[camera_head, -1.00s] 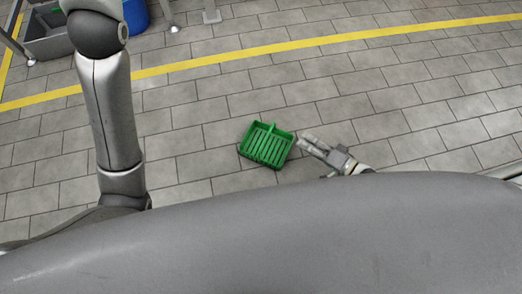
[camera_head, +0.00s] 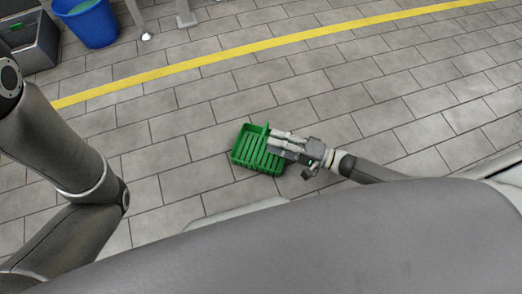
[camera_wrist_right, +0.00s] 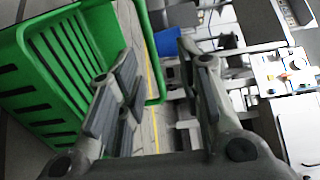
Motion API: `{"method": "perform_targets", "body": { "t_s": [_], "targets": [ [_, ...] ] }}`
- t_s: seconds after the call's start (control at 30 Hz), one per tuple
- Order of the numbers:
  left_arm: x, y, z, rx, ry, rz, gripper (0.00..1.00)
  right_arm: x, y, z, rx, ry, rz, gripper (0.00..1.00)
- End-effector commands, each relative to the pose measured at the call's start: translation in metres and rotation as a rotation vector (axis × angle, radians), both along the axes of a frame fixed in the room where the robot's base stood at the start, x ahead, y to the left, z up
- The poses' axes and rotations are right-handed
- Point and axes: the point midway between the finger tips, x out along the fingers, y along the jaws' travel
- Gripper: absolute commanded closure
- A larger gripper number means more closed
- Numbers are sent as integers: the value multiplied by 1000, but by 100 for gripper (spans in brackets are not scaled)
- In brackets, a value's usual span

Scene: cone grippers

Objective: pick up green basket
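The green basket (camera_head: 244,154) lies on the tiled floor near the middle of the head view, with slots in its bottom. My right gripper (camera_head: 271,141) reaches in from the right, and its fingers overlap the basket's upper right part. In the right wrist view the basket (camera_wrist_right: 38,75) fills the left side. There the right gripper (camera_wrist_right: 160,58) is open, its fingers well apart. The left finger overlaps the basket, and the basket's rim edge shows between the fingers. I cannot tell whether they touch. My left arm shows at the left, but its gripper is out of view.
A blue bucket (camera_head: 88,24) and a grey bin (camera_head: 30,42) stand at the top left, beside metal legs. A yellow line (camera_head: 265,43) crosses the floor behind the basket. The floor around the basket is otherwise clear.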

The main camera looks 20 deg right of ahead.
Motion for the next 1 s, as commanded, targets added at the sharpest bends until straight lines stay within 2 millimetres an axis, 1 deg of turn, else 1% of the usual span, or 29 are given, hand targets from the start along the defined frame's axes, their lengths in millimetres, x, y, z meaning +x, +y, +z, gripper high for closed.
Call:
{"method": "perform_targets", "body": {
  "t_s": [0.23, 0.4, 0.53, 0.77, 1.0],
  "targets": [
    [0, 0, -23, 0, 0, 0, 100, 14, 19, -10, 1, -3, 0, 66],
    [0, 0, -35, 1, 0, 0, 100, 27, 35, -10, 1, -3, 0, 66],
    [0, 0, -38, 1, 0, 0, 100, 31, 41, -8, -1, -2, -1, 66],
    [0, 0, -36, 1, 0, 0, 100, 32, 42, -7, -1, 0, -1, 66],
    [0, 0, -36, 1, 0, 0, 100, 32, 42, -7, -1, 0, -1, 97]
  ]
}}
